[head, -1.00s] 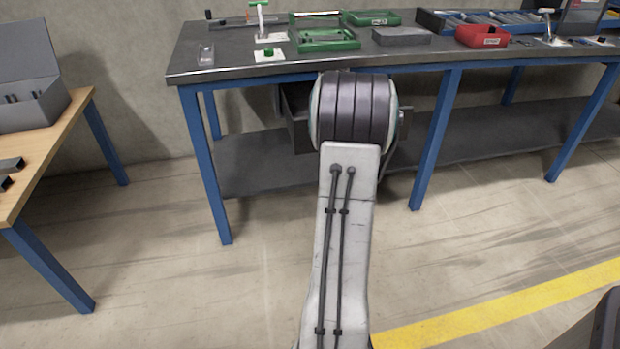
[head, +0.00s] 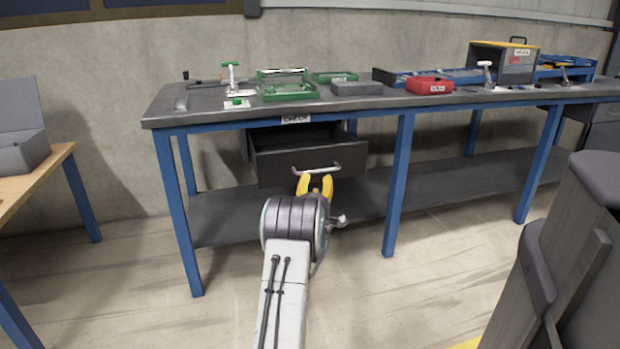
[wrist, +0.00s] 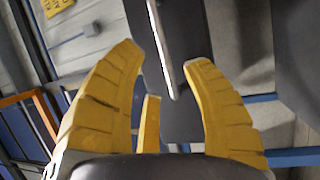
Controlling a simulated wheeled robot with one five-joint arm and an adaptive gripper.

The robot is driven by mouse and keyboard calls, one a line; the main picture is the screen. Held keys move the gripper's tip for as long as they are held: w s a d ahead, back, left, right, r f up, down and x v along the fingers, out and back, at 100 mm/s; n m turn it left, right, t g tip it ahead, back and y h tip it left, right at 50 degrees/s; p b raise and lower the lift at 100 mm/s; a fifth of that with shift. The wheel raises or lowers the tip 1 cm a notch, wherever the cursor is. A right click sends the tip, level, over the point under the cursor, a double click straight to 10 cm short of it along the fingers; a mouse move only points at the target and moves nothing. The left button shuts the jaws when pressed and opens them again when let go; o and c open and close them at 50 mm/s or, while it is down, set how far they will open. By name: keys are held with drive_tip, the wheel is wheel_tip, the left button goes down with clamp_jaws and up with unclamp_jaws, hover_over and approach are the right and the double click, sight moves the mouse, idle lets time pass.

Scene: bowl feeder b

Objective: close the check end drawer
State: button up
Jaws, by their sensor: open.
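The check end drawer (head: 285,168) is a dark grey drawer under the left end of the workbench. It stands pulled out, its open top showing an empty-looking inside. A label (head: 296,119) is on the bench edge above it. Its metal bar handle (head: 316,170) runs across the front and also shows in the wrist view (wrist: 163,45). My gripper (head: 316,185) has yellow fingers, open and empty, just in front of and slightly below the handle. In the wrist view the handle's end lies between and beyond the spread fingertips (wrist: 165,55). I cannot tell whether they touch it.
The workbench (head: 170,115) has blue legs (head: 399,185) on both sides of the drawer and a lower shelf (head: 450,185). Green trays (head: 288,93) and a red bin (head: 430,86) stand on top. A wooden table (head: 40,170) is at the left. Floor in front is clear.

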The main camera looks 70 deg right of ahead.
sight(318, 171)
drive_tip(key=b+x, duration=0.4)
drive_tip(key=x, duration=0.1)
drive_tip(key=shift+f+b, duration=0.1)
drive_tip(key=shift+b, duration=0.25)
drive_tip(key=shift+x, duration=1)
clamp_jaws()
